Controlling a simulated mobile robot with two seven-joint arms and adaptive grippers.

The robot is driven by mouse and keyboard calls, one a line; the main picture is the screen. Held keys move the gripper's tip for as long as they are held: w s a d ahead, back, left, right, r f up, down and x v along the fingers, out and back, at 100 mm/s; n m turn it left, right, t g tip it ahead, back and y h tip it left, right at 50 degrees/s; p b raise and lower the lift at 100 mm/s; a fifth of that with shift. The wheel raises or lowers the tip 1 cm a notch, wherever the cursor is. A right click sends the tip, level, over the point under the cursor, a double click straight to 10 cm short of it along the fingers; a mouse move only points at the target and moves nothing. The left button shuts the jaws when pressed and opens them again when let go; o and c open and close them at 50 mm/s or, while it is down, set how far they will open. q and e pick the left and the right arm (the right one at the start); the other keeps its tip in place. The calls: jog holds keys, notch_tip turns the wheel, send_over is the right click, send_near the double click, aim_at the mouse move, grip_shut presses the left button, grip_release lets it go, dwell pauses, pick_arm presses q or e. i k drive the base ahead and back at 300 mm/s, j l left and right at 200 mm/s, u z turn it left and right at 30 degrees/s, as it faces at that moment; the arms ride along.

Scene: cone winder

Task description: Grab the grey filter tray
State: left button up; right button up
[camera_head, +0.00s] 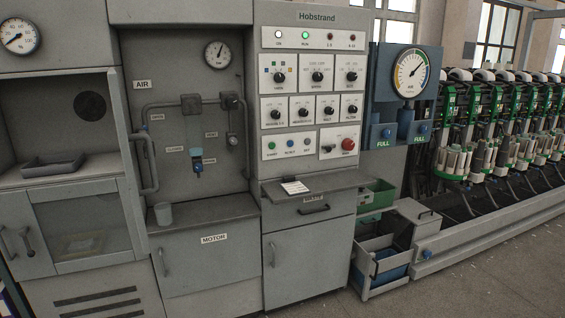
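A dark grey shallow tray (52,166) lies on the light shelf of an open recess in the cabinet at the left. It looks empty, and its near rim faces me. Nothing stands on it or in front of it. Whether it is the filter tray cannot be read from a label. Neither of my grippers shows in the head view.
A grey cup (163,213) stands on the MOTOR cabinet. A control panel (308,90) is in the middle. Open bins (382,270) stand low at right, before clear floor.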

aim_at(66, 162)
jog(key=i+l, duration=0.25)
jog(key=i, duration=0.15)
jog(key=i+l, duration=0.25)
jog(key=i, duration=0.15)
jog(key=i+l+u, duration=0.1)
jog(key=u, duration=0.3)
jog(key=i+l+u, duration=0.2)
jog(key=u, duration=0.25)
jog(key=i+l+u, duration=0.1)
jog(key=u, duration=0.3)
jog(key=l+u, duration=0.1)
jog(key=u, duration=0.45)
